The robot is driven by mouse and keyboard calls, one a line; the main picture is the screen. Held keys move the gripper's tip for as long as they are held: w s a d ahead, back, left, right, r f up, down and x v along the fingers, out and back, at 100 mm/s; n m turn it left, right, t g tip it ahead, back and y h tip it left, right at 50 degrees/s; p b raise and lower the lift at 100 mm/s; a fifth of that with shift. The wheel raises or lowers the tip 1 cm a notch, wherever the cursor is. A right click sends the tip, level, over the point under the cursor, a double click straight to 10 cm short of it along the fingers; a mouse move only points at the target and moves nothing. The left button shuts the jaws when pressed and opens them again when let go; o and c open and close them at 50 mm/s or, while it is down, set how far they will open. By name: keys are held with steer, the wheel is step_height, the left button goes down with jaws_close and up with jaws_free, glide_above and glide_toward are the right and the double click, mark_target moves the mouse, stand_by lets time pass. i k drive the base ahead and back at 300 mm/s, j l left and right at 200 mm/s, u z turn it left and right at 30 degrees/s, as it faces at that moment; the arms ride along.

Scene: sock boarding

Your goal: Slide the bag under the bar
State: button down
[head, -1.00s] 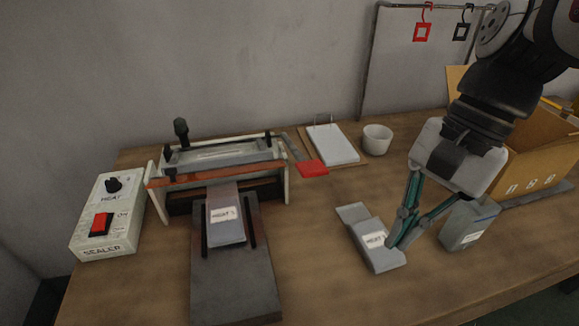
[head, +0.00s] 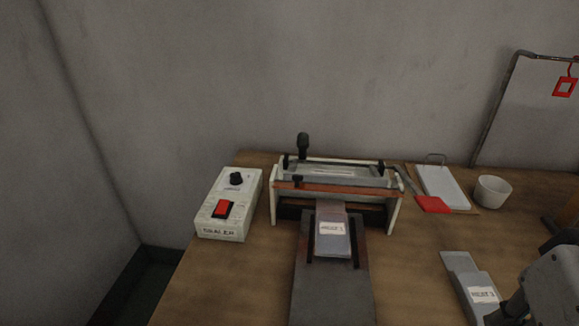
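A grey bag (head: 334,249) with a white label lies flat on the dark sliding tray (head: 330,298) of the sealer. Its pinkish flat end points at the sealer's red-brown bar (head: 335,190) and reaches the gap below it; whether it passes under the bar I cannot tell. A second grey labelled bag (head: 461,266) lies on the table to the right. My gripper (head: 508,312) is at the lower right corner, beside the second bag and well away from the tray. Its fingers are mostly cut off by the frame edge, so their opening is unclear.
The control box (head: 229,205) with a red switch stands left of the sealer. A red-ended tool (head: 433,205), a white pad (head: 442,187) and a white cup (head: 493,190) stand behind right. The wooden table between tray and second bag is clear.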

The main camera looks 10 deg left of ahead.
mark_target(332, 238)
steer(key=l+u, duration=0.15)
steer(key=u, duration=1.85)
steer(key=k+l+u, duration=0.3)
steer(key=k+l, duration=0.35)
